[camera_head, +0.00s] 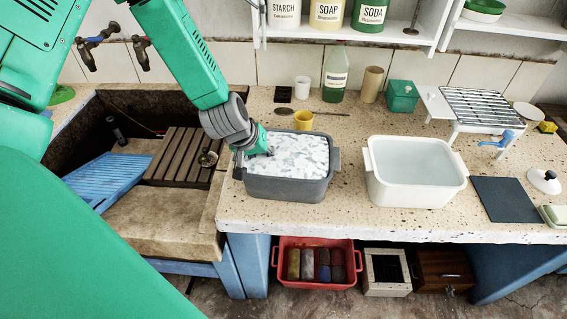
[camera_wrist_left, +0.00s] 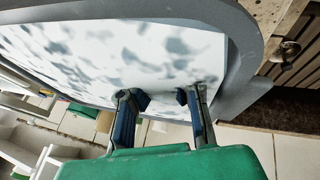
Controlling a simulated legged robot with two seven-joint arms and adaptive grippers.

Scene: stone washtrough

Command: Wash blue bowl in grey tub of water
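The grey tub (camera_head: 290,188) stands on the speckled counter and is filled with white, grey-flecked suds. My left gripper (camera_head: 268,152) reaches down over its left back corner, with its fingertips at the suds. In the left wrist view the two fingers (camera_wrist_left: 162,97) are apart, with only white suds visible between the tips. The grey tub's rim (camera_wrist_left: 262,60) curves around them. I see no blue bowl in either view; whether it lies under the suds cannot be seen. My right gripper is not in view.
A white tub (camera_head: 415,193) of clear water stands right of the grey tub. The stone trough (camera_head: 160,222) with a slatted rack is at left. A dark mat (camera_head: 505,199) lies at right.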

